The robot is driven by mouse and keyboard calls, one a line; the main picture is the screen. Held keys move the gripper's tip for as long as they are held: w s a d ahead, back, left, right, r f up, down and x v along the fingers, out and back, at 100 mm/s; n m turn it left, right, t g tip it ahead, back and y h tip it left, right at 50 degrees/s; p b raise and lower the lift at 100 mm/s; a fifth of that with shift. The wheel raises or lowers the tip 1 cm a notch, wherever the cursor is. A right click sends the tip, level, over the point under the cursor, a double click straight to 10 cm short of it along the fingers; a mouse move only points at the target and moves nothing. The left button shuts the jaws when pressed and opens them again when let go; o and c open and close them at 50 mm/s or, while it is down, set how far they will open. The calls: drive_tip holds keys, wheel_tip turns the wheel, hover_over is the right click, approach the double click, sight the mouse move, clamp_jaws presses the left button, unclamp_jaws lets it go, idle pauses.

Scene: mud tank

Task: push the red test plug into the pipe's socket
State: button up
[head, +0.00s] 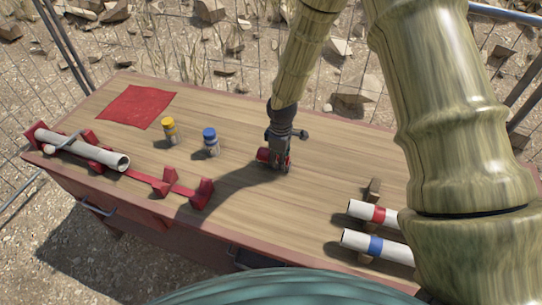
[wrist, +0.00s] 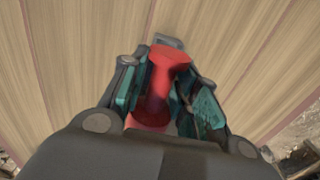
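The red test plug (wrist: 168,60) is between the teal-padded fingers of my gripper (wrist: 165,88) in the wrist view. The pads lie close along both its sides, and my gripper appears shut on it. In the head view, my gripper (head: 279,160) is low at the middle of the table, with red parts of the plug (head: 265,155) showing beside the fingers. I cannot tell whether the plug touches the table. The white pipe (head: 85,148) lies in a red cradle at the table's left, its open socket end (head: 123,162) pointing right, well apart from my gripper.
A yellow-capped jar (head: 169,131) and a blue-capped jar (head: 210,142) stand between pipe and gripper. A red cloth (head: 135,106) lies behind. Red supports (head: 200,192) stand right of the pipe. Red-banded (head: 360,210) and blue-banded (head: 358,242) pipes rest on a rack at right.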

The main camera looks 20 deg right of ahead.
drive_tip(key=shift+w, duration=0.15)
drive_tip(key=shift+r+p, duration=0.25)
drive_tip(key=shift+p, duration=0.1)
drive_tip(key=shift+r+p, duration=2.5)
drive_tip(key=shift+r, duration=1.2)
drive_tip(key=shift+f, duration=0.15)
